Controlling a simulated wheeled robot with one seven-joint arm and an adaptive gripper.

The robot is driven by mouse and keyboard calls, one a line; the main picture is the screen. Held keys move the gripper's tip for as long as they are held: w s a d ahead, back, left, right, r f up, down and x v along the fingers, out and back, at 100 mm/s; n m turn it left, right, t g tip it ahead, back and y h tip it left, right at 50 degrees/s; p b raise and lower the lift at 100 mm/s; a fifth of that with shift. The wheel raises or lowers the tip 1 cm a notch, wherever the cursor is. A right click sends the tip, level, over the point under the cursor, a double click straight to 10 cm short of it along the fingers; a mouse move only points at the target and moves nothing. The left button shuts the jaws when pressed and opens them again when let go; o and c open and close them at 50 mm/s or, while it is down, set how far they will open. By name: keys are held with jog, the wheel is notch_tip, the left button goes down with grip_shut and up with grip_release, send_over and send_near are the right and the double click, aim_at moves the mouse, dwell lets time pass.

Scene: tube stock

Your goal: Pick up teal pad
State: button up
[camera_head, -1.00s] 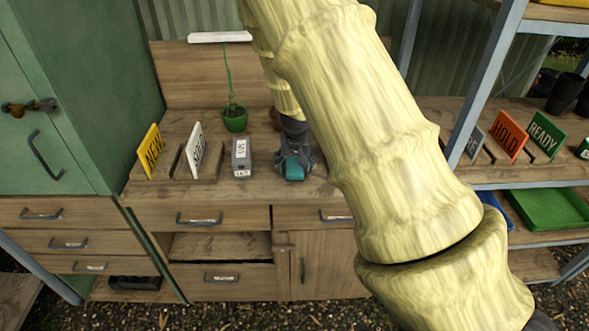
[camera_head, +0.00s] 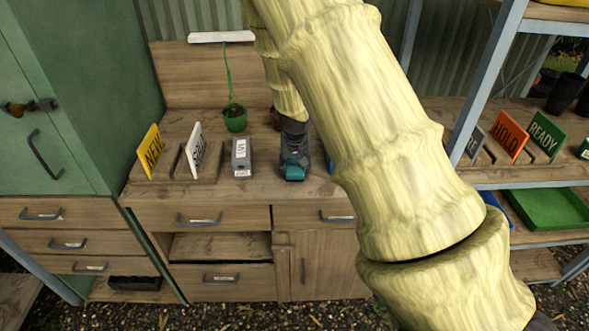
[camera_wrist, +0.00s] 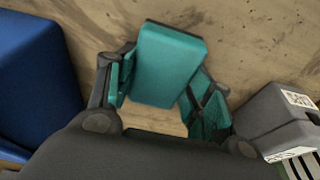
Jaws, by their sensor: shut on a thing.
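The teal pad (camera_wrist: 168,65) is a rounded block between my gripper's fingers in the wrist view. My gripper (camera_wrist: 160,98) is shut on it, with one teal-lined finger at each side. In the head view my gripper (camera_head: 294,158) points down over the wooden bench, and the teal pad (camera_head: 295,173) shows at its tip. I cannot tell whether the pad touches the bench top or is just above it. My pale, bamboo-like arm hides part of the bench to the right.
A grey labelled box (camera_head: 241,157) stands left of my gripper; it also shows in the wrist view (camera_wrist: 278,120). A blue object (camera_wrist: 35,75) is on the other side. Shelves are at right.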

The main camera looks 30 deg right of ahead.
aim_at(295, 165)
jog(key=shift+r, duration=0.2)
jog(key=shift+r, duration=0.5)
jog(key=b+v, duration=0.1)
jog(key=v, duration=0.1)
jog(key=shift+s+r, duration=0.15)
jog(key=shift+r, duration=0.15)
jog(key=s+a+b, duration=0.2)
jog(key=s, duration=0.5)
jog(key=s+a+r+b, duration=0.1)
jog(key=s+a+b, duration=0.1)
jog(key=s, duration=0.5)
jog(key=shift+s+r, duration=0.3)
jog(key=shift+a, duration=0.1)
